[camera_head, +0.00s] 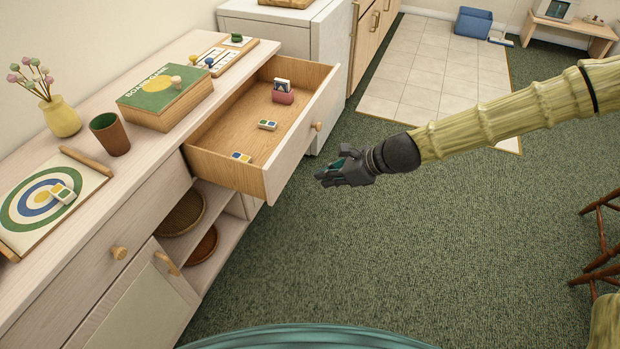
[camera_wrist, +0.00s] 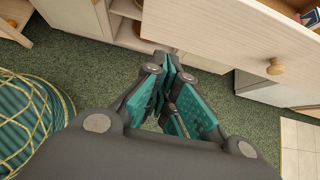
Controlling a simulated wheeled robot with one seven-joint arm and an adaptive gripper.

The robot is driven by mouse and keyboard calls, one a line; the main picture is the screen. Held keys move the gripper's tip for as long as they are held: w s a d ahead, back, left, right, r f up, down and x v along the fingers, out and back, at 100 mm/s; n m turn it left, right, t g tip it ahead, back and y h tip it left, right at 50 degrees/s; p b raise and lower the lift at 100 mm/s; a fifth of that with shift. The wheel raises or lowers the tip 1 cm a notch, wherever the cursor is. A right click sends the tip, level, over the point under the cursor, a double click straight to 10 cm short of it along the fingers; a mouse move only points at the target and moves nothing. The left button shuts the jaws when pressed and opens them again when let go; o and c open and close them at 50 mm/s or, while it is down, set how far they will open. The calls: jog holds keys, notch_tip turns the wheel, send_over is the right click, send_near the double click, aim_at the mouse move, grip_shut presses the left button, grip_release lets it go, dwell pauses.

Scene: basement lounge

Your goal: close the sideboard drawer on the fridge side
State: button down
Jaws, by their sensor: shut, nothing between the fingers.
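The sideboard (camera_head: 60,240) runs along the left of the head view. Its far drawer (camera_head: 291,165), on the side of the white fridge (camera_head: 328,70), is pulled well out.
On the sideboard top stand a board game box (camera_head: 165,90), a brown cup (camera_head: 110,134), a yellow vase (camera_head: 60,116) and a target board (camera_head: 45,205). The near drawer (camera_head: 110,262) is shut. Open green carpet lies in front. A wooden chair (camera_head: 600,245) is at the right edge.

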send_near(278, 184)
notch_tip(278, 184, down, 4)
jog(key=shift+w+a+r, duration=0.1)
jog(key=shift+w+a, duration=0.15)
jog(key=shift+a, duration=0.3)
jog(key=shift+w+a+r, duration=0.1)
jog(key=shift+w+a, duration=0.1)
jog(key=shift+a, duration=0.35)
jog(key=shift+w+a+r, duration=0.1)
jog(key=shift+w+a, duration=0.15)
jog(key=shift+a, duration=0.35)
jog(key=shift+w+a, duration=0.1)
